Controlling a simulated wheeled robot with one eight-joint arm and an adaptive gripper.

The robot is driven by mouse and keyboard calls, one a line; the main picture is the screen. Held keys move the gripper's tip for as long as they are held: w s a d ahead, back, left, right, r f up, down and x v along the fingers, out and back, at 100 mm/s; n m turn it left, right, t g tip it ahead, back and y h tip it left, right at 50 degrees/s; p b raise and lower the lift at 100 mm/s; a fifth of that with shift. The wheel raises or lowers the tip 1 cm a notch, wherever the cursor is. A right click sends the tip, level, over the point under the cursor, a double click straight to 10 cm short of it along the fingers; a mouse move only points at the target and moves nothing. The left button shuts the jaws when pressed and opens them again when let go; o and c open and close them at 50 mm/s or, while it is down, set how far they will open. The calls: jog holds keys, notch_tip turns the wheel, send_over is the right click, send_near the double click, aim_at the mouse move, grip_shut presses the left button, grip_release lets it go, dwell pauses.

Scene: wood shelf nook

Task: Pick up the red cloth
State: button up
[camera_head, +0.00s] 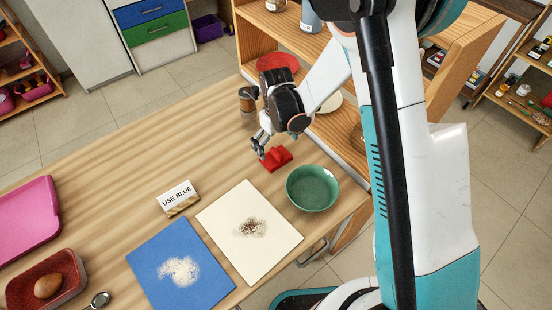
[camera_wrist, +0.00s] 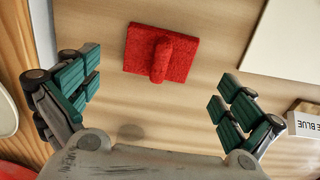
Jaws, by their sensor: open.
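The red cloth (camera_head: 275,159) lies on the wooden table, left of a green bowl. In the wrist view the red cloth (camera_wrist: 161,54) is a flat square with a raised roll across its middle, lying between and beyond the fingers. My gripper (camera_head: 262,149) is just left of the cloth and above the table in the head view. In the wrist view my gripper (camera_wrist: 152,97) has its teal-padded fingers wide apart, with nothing between them. I cannot tell its exact height over the table.
The green bowl (camera_head: 314,187) stands close to the cloth's right. A cream board (camera_head: 250,222) with dark crumbs, a blue board (camera_head: 180,272) with white crumbs and a "USE BLUE" sign (camera_head: 178,197) are nearer. A wooden shelf (camera_head: 335,131) adjoins the table. Table space left of the cloth is clear.

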aim_at(276, 152)
notch_tip(276, 152, down, 5)
jog(key=shift+f+b, duration=0.1)
jog(key=shift+b, duration=0.9)
jog(key=shift+s, duration=0.1)
jog(key=c, duration=1.5)
